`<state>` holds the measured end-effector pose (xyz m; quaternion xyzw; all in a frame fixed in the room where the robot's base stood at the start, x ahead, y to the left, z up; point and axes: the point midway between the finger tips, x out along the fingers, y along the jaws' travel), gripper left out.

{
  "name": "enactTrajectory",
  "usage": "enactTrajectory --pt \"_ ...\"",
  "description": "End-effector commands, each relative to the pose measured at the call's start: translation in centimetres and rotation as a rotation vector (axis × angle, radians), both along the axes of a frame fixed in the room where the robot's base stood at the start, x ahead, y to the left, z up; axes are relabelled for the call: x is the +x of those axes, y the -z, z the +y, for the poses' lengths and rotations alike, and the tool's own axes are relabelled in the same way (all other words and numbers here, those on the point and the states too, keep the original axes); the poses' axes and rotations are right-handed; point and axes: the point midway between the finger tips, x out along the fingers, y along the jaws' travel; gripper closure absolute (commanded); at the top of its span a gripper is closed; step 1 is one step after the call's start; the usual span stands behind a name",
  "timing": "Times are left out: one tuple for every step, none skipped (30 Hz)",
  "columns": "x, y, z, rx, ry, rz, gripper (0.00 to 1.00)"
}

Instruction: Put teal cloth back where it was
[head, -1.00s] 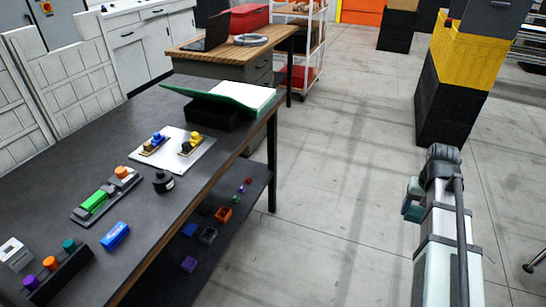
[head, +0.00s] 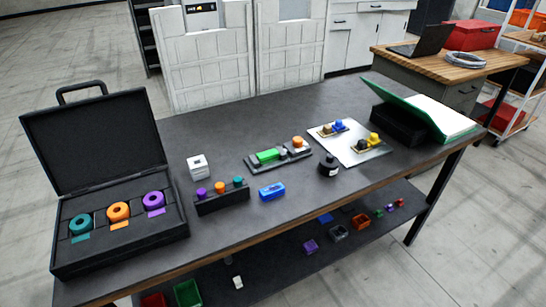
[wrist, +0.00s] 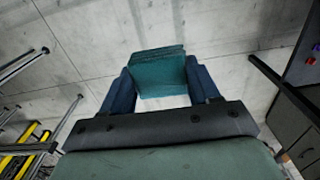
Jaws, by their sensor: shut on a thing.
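The teal cloth (wrist: 158,72) shows in the wrist view as a folded, block-like piece. My gripper (wrist: 160,82) is shut on it, with one dark blue finger at each side. The cloth is held in the air, with only concrete floor seen behind it. Neither my gripper nor the cloth shows in the head view now. No other teal cloth is visible on the workbench (head: 225,236).
An open black case (head: 95,140) with teal, orange and purple rings stands at the bench's left end. A peg rack (head: 222,202), blue block (head: 272,192), black bottle (head: 328,165) and green binder (head: 425,110) are on top. Small bins line the lower shelf (head: 280,258).

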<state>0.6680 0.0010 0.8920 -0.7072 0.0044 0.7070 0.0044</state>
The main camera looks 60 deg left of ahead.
Motion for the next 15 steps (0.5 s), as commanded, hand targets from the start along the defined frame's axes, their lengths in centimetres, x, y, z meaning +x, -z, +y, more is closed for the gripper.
enactTrajectory --pt "0.4 -0.6 0.1 0.000 0.010 -0.002 0.68" --pt "0.5 -1.0 0.2 0.000 0.020 -0.002 0.68" --pt "0.8 -1.7 0.3 0.000 0.035 -0.002 0.68" --pt "1.0 -2.3 0.4 0.000 0.048 -0.003 0.68" --pt "1.3 -3.0 0.5 0.000 0.063 -0.004 0.68" --pt "1.6 -4.0 0.8 0.000 0.084 -0.003 0.68" --pt "1.8 -4.7 1.0 0.000 0.099 -0.004 0.68" --pt "2.0 -5.6 1.3 0.000 0.115 -0.004 0.68" --pt "2.3 -6.7 1.9 0.000 0.134 -0.004 0.68" --pt "2.5 -7.6 2.6 0.001 0.144 -0.005 0.68" --pt "2.7 -8.5 3.4 0.001 0.151 -0.004 0.68" --pt "2.8 -9.5 4.7 0.001 0.154 -0.004 0.68" --pt "2.8 -10.0 5.7 0.001 0.150 -0.003 0.68" --pt "2.7 -10.4 6.6 0.000 0.147 -0.002 0.68" --pt "2.7 -10.8 7.9 0.000 0.136 -0.001 0.68"
